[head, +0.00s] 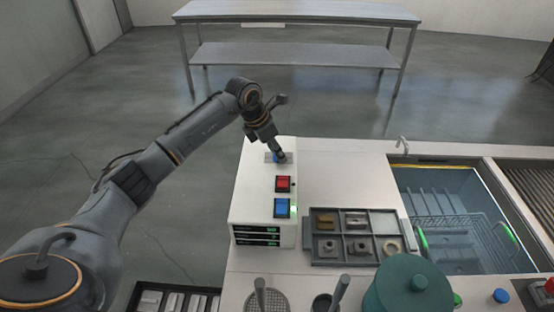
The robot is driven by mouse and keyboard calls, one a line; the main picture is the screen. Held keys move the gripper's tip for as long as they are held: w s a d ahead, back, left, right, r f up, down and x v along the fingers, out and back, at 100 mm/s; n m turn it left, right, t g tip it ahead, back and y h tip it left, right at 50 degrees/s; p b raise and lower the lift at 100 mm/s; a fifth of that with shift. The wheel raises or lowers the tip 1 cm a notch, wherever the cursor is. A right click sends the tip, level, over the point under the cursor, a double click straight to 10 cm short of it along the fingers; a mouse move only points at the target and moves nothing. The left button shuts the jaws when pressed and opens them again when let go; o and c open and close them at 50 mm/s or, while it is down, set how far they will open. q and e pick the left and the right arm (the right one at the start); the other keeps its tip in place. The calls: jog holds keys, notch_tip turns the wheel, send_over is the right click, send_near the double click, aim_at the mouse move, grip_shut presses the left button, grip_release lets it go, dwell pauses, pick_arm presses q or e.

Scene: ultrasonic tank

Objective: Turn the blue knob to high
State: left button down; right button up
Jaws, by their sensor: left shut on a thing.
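The blue knob (277,158) sits on a grey plate at the far end of the top of a white control box (253,183). My left gripper (279,153) reaches down over it from the far left side and is shut on it. The gripper hides most of the knob, so its setting cannot be read. A red switch (283,184) and a blue switch (282,208) with a green light beside it are on the box nearer to me. My right gripper is not in view.
A grey tray of metal parts (325,249) lies right of the box. A water-filled tank with a wire basket (470,235) is further right. A green lidded pot (408,288) and two handled tools stand at the front. A steel table (297,12) stands at the back.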

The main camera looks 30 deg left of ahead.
pick_arm(q)
jog(key=m+b, duration=0.1)
jog(key=m, duration=0.1)
jog(key=m+g+h+b, duration=0.1)
jog(key=b, duration=0.1)
jog(key=shift+w+a+f+m, duration=0.1)
jog(key=shift+a+f+m, duration=0.05)
jog(key=shift+m, duration=0.25)
jog(key=m+b, duration=0.1)
jog(key=m, duration=0.1)
jog(key=m+g+b, duration=0.1)
jog(key=m, duration=0.1)
jog(key=shift+w+m+g+h, duration=0.15)
jog(key=shift+m+g+h, duration=0.15)
jog(key=shift+h, duration=0.1)
jog(key=m+g+b, duration=0.1)
jog(key=m, duration=0.3)
jog(key=shift+w+g+b, duration=0.1)
jog(key=shift+g+b, duration=0.3)
jog(key=shift+m+g, duration=0.7)
jog(key=shift+m, duration=1.3)
jog(key=shift+y, duration=0.3)
jog(key=c, duration=1)
grip_release()
